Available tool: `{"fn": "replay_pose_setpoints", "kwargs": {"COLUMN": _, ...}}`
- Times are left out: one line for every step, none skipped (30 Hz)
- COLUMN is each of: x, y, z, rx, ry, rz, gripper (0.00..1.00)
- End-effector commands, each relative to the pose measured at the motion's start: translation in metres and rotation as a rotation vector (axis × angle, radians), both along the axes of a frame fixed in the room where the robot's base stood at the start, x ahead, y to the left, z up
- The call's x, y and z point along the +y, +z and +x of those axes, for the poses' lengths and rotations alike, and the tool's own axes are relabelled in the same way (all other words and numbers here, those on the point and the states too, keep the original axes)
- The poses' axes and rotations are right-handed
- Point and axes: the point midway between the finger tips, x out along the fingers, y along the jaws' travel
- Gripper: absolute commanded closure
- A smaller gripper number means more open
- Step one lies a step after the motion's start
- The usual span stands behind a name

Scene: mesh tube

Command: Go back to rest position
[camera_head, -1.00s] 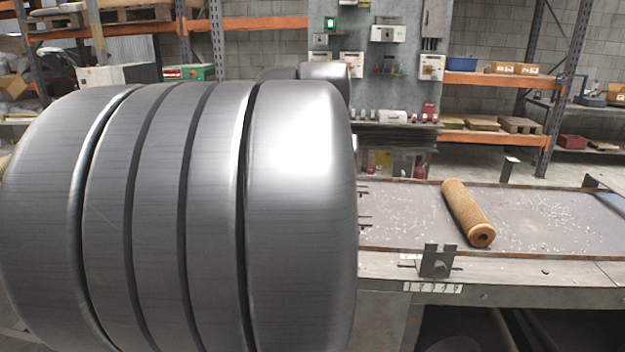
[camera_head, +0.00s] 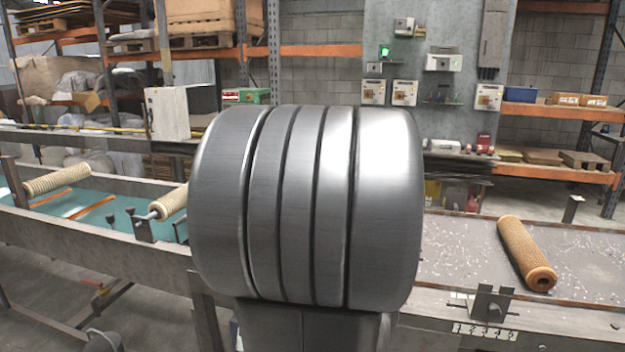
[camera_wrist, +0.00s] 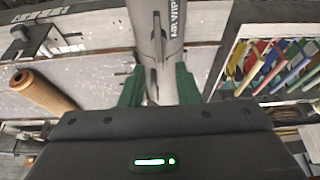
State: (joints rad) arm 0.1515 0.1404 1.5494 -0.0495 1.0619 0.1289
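My gripper (camera_wrist: 160,68) shows in the wrist view with its two green fingers apart and nothing held between them. A grey cylinder marked "AIR WIPE" (camera_wrist: 157,25) lies beyond the fingertips. A brown mesh tube (camera_head: 525,253) lies on the speckled bench top (camera_head: 455,262) at the right in the head view. It also shows at the left of the wrist view (camera_wrist: 42,90), apart from the fingers. My large grey ribbed arm part fills the middle of the head view and hides what is behind it. The gripper is not visible in the head view.
A teal conveyor (camera_head: 97,220) with pale rollers (camera_head: 57,179) is at the left. A small metal bracket (camera_head: 490,300) stands on the bench's front edge. A rack of coloured strips (camera_wrist: 275,65) is at the right in the wrist view. A control panel (camera_head: 440,30) stands behind.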

Motion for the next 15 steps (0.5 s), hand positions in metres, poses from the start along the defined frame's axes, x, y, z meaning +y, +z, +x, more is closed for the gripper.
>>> {"fn": "replay_pose_setpoints", "kwargs": {"x": -0.001, "y": -0.010, "z": 0.003, "rx": 0.005, "ry": 0.000, "rz": 0.000, "gripper": 0.71}}
{"fn": "replay_pose_setpoints", "kwargs": {"x": -0.002, "y": -0.015, "z": 0.005, "rx": 0.005, "ry": 0.000, "rz": 0.000, "gripper": 0.71}}
{"fn": "replay_pose_setpoints", "kwargs": {"x": -0.002, "y": -0.021, "z": 0.007, "rx": 0.004, "ry": 0.000, "rz": 0.000, "gripper": 0.71}}
{"fn": "replay_pose_setpoints", "kwargs": {"x": -0.003, "y": -0.025, "z": 0.009, "rx": 0.003, "ry": -0.001, "rz": 0.000, "gripper": 0.71}}
{"fn": "replay_pose_setpoints", "kwargs": {"x": -0.003, "y": -0.028, "z": 0.011, "rx": 0.003, "ry": -0.001, "rz": 0.000, "gripper": 0.71}}
{"fn": "replay_pose_setpoints", "kwargs": {"x": -0.004, "y": -0.033, "z": 0.013, "rx": 0.004, "ry": -0.001, "rz": 0.001, "gripper": 0.71}}
{"fn": "replay_pose_setpoints", "kwargs": {"x": -0.004, "y": -0.036, "z": 0.014, "rx": 0.003, "ry": -0.001, "rz": 0.000, "gripper": 0.71}}
{"fn": "replay_pose_setpoints", "kwargs": {"x": -0.004, "y": -0.038, "z": 0.015, "rx": 0.002, "ry": -0.001, "rz": 0.000, "gripper": 0.71}}
{"fn": "replay_pose_setpoints", "kwargs": {"x": -0.005, "y": -0.041, "z": 0.016, "rx": 0.002, "ry": -0.001, "rz": 0.000, "gripper": 0.71}}
{"fn": "replay_pose_setpoints", "kwargs": {"x": -0.005, "y": -0.043, "z": 0.017, "rx": 0.002, "ry": -0.001, "rz": 0.000, "gripper": 0.71}}
{"fn": "replay_pose_setpoints", "kwargs": {"x": -0.005, "y": -0.044, "z": 0.017, "rx": 0.001, "ry": -0.001, "rz": 0.001, "gripper": 0.71}}
{"fn": "replay_pose_setpoints", "kwargs": {"x": -0.005, "y": -0.043, "z": 0.017, "rx": 0.000, "ry": -0.007, "rz": 0.000, "gripper": 0.71}}
{"fn": "replay_pose_setpoints", "kwargs": {"x": -0.005, "y": -0.043, "z": 0.017, "rx": 0.000, "ry": -0.009, "rz": -0.001, "gripper": 0.71}}
{"fn": "replay_pose_setpoints", "kwargs": {"x": -0.005, "y": -0.043, "z": 0.017, "rx": 0.000, "ry": -0.011, "rz": -0.001, "gripper": 0.71}}
{"fn": "replay_pose_setpoints", "kwargs": {"x": -0.005, "y": -0.043, "z": 0.017, "rx": 0.000, "ry": -0.012, "rz": -0.001, "gripper": 0.71}}
